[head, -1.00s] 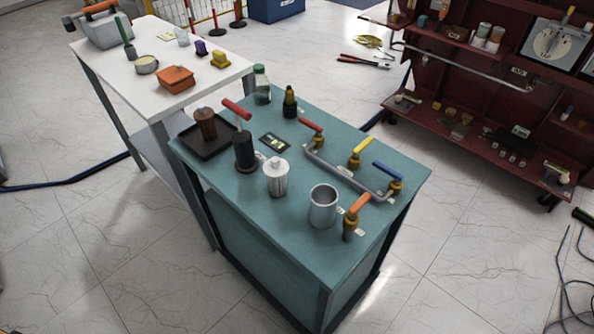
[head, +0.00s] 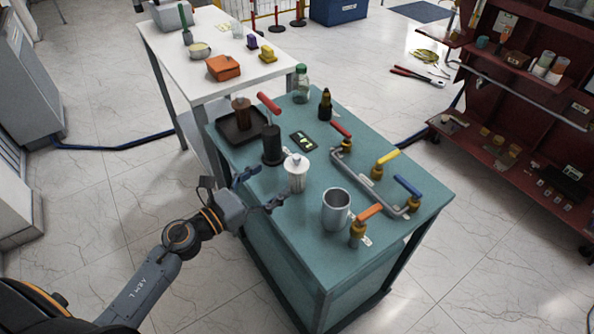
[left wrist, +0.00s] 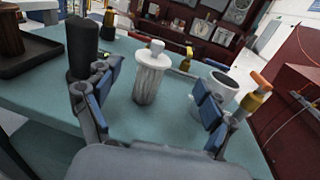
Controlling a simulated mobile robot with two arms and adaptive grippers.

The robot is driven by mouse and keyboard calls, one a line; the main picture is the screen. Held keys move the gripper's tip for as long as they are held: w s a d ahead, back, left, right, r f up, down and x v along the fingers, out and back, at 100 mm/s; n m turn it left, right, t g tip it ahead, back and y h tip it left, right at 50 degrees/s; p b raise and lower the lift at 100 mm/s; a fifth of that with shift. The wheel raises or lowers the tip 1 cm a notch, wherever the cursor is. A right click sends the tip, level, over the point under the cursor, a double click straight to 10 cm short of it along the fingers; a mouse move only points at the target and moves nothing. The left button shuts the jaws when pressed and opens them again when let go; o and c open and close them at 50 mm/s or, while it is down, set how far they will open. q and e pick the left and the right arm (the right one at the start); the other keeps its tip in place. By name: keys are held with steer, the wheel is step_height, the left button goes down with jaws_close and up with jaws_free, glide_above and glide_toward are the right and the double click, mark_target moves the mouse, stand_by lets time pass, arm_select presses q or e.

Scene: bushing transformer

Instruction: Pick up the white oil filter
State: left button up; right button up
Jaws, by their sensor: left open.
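The white oil filter (head: 296,174), a pale canister with a narrower cap, stands upright on the teal table (head: 290,240). It also shows in the left wrist view (left wrist: 151,76), ahead of and between the fingers. My left gripper (head: 262,188) is open and empty at the table's left edge, its fingers pointing toward the filter and apart from it. The left wrist view also shows its two blue-padded fingers (left wrist: 158,98) spread wide. My right gripper is not in view.
A pipe with valves (head: 365,185) lies behind. A dark tray (head: 241,127) sits at the back left.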

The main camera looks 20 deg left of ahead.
mark_target(294, 163)
arm_select(q)
steer(key=p+x, duration=0.1)
steer(key=x, duration=0.3)
steer(key=shift+w, duration=0.15)
steer(key=x, duration=0.2)
steer(key=p+x, duration=0.1)
steer(key=x, duration=0.1)
steer(key=shift+w+a+f, duration=0.15)
steer(key=shift+w, duration=0.15)
steer(key=shift+w+d+f+p, duration=0.15)
steer(key=shift+w+d+p, duration=0.05)
steer(key=shift+w+p, duration=0.15)
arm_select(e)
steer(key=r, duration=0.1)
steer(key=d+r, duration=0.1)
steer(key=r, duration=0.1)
arm_select(q)
steer(key=shift+s, duration=0.1)
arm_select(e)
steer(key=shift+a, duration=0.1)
arm_select(q)
steer(key=c, duration=1.7)
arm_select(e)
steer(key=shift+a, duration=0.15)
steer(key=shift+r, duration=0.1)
